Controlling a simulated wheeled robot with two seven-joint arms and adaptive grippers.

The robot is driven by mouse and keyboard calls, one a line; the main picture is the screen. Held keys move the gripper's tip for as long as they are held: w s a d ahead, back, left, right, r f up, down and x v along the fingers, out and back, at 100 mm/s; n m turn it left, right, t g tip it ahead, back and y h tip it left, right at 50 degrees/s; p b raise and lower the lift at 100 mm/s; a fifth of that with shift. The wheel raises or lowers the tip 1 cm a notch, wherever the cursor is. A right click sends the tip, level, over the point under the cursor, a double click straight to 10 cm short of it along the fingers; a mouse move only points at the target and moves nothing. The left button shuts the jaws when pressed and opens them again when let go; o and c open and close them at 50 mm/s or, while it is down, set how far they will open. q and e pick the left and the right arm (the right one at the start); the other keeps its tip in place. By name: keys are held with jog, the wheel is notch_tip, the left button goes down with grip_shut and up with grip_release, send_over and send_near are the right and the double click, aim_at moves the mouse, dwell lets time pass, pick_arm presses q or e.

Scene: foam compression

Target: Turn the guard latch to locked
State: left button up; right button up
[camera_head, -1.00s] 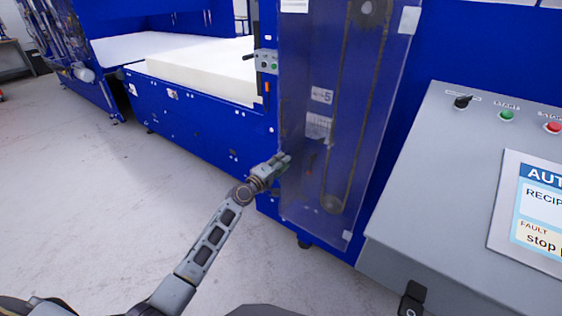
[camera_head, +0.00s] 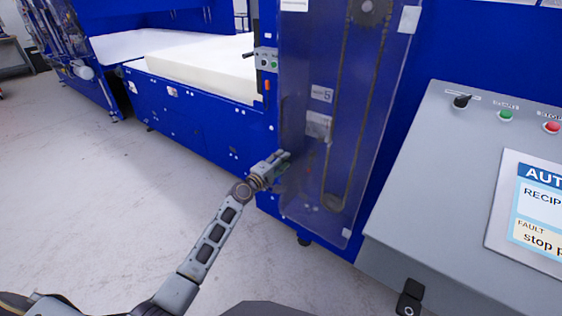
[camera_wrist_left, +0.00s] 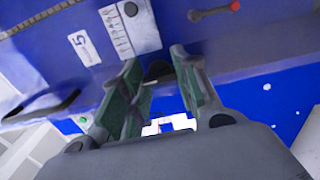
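The clear guard panel (camera_head: 362,120) stands upright on the blue machine, with a chain loop behind it. My left gripper (camera_head: 285,157) is at the panel's left edge, low down. In the left wrist view, the two green-padded fingers of the gripper (camera_wrist_left: 158,78) are apart. A small dark knob-like part (camera_wrist_left: 158,70), perhaps the guard latch, shows between the fingertips; I cannot tell whether they touch it. A dark lever with a red end (camera_wrist_left: 215,10) lies beyond the fingers. The gripper hides the latch area in the head view. My right gripper is not in view.
A grey control console (camera_head: 450,190) with a screen (camera_head: 535,210), a black selector (camera_head: 461,101) and green and red buttons stands at the right. A white foam block (camera_head: 200,65) lies on the blue machine at the back. The floor at the left is clear.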

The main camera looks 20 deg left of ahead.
pick_arm(q)
jog(key=o, duration=0.3)
jog(key=shift+s, duration=0.1)
jog(key=v, duration=1.1)
jog(key=shift+s, duration=0.4)
dwell(0.4)
jog(key=shift+a, duration=0.1)
dwell(0.4)
